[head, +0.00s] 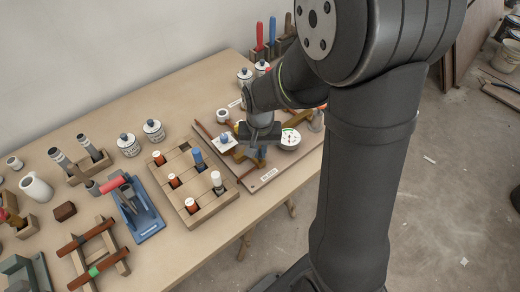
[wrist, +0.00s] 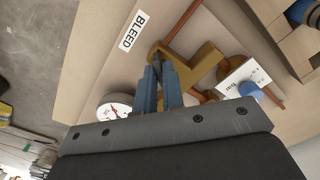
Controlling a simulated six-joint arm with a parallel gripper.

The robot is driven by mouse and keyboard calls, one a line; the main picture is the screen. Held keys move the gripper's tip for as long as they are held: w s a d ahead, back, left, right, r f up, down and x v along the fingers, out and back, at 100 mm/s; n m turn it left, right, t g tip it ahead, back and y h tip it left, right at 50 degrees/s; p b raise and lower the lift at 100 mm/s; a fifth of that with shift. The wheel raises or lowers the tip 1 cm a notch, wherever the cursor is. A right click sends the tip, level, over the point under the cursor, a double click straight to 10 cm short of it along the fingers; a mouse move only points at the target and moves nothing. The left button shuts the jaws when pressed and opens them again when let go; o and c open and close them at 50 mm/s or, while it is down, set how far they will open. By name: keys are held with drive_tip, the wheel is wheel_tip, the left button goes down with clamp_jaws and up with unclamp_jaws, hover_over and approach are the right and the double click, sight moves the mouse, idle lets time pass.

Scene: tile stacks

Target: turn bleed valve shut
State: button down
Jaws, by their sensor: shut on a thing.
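The bleed valve is a brass fitting (wrist: 193,68) on a copper pipe, beside a white label reading BLEED (wrist: 132,31) in the wrist view. In the head view, the label (head: 268,175) lies near the front edge of the panel board. My gripper (wrist: 161,62) points down at the end of the brass fitting, with its blue fingers close together. It is shut on the bleed valve's handle, which is mostly hidden between the fingers. In the head view, my gripper (head: 256,156) is low over the board and partly covers the fitting.
A white dial gauge (wrist: 113,108) sits close beside my fingers. A blue knob (wrist: 250,91) with a white tag stands on the other side. A wooden block tray (head: 190,188) with pegs is left of the board.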

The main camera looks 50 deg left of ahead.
sight(260, 153)
drive_tip(key=m, duration=0.5)
drive_tip(key=shift+m, duration=2.5)
drive_tip(key=c, duration=1.5)
unclamp_jaws()
drive_tip(key=shift+c, duration=0.2)
drive_tip(key=shift+r, duration=0.1)
wheel_tip(260, 153, up, 17)
drive_tip(key=shift+r, duration=0.15)
